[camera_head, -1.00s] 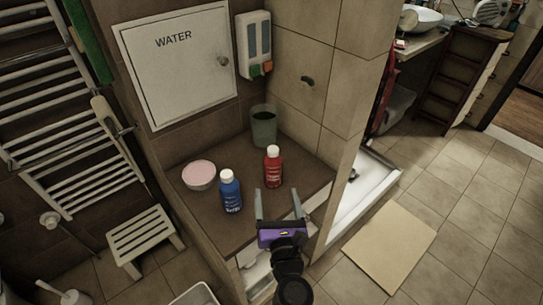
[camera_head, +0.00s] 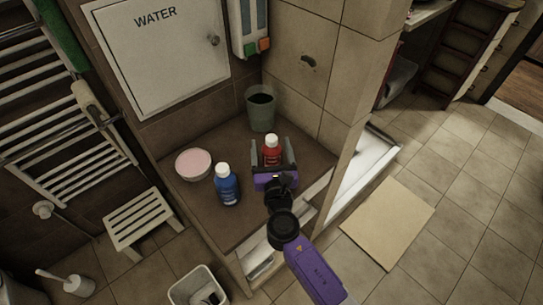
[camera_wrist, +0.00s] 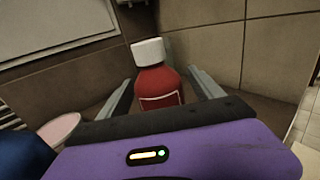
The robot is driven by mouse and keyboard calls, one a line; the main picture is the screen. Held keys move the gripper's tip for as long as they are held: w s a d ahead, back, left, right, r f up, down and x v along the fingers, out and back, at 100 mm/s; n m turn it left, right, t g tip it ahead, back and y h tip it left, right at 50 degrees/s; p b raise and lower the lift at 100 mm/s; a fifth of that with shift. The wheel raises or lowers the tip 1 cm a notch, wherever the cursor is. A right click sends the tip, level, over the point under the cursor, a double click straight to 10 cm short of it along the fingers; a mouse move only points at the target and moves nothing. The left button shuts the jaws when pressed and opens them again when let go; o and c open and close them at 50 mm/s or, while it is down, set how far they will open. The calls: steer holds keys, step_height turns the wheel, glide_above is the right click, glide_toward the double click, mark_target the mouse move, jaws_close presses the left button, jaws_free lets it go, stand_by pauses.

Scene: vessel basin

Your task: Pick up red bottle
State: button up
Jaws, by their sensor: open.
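The red bottle (camera_head: 272,149) with a white cap stands upright on the brown ledge (camera_head: 216,229). In the wrist view the red bottle (camera_wrist: 158,86) is straight ahead, between the two fingers, its lower part hidden by my gripper's body. My gripper (camera_head: 272,158) is open, with one grey finger on each side of the bottle. In the wrist view my gripper (camera_wrist: 165,84) shows a gap beside the bottle, clearer on the right. Whether either finger touches it is hard to tell.
A blue bottle (camera_head: 227,186) stands close to the left of my gripper. A pink-topped bowl (camera_head: 194,164) is farther left, and a grey-green cup (camera_head: 261,110) stands behind the red bottle. A tiled wall (camera_head: 300,95) bounds the ledge at the back right.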

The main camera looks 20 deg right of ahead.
steer(key=shift+w+d, duration=0.2)
steer(key=shift+w, duration=0.4)
jaws_close()
